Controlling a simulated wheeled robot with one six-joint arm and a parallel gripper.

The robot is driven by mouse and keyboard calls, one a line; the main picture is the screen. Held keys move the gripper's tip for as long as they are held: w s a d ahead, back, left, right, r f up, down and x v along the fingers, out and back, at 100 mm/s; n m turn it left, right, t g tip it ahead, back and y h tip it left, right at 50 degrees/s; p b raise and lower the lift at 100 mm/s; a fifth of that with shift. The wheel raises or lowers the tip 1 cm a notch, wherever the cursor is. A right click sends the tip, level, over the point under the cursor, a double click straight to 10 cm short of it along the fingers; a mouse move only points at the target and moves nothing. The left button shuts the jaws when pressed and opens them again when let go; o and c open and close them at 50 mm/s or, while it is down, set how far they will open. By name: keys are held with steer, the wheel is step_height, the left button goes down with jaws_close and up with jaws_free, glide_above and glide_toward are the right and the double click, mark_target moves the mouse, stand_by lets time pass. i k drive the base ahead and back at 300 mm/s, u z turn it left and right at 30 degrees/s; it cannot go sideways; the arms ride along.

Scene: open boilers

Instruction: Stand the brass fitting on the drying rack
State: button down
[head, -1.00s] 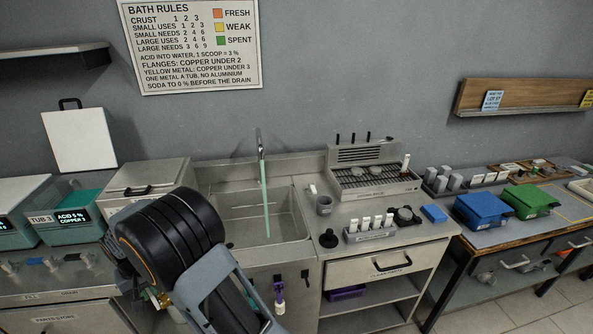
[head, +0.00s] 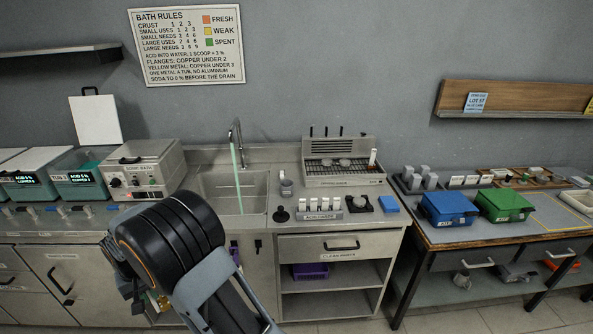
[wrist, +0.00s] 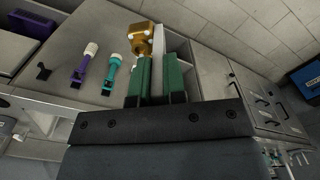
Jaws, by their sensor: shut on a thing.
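The brass fitting (wrist: 141,38) shows gold-brown at the tips of my gripper (wrist: 158,58) in the wrist view. In the head view only a small brass-coloured bit (head: 163,301) shows beside my dark wrist, low and left of the rack. The drying rack (head: 345,181) is a grey metal unit with a dark grid top, at the back of the counter right of the sink. Small grey round pieces and one upright white-topped piece stand on its grid. My gripper is well away from it.
The sink (head: 205,198) with its tap is left of the rack. Blue (head: 447,208) and green (head: 505,204) boxes stand on the right table.

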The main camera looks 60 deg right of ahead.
mark_target(316, 169)
steer(key=k, duration=0.5)
steer(key=z, duration=1.7)
steer(key=i, duration=0.25)
steer(key=z, duration=0.1)
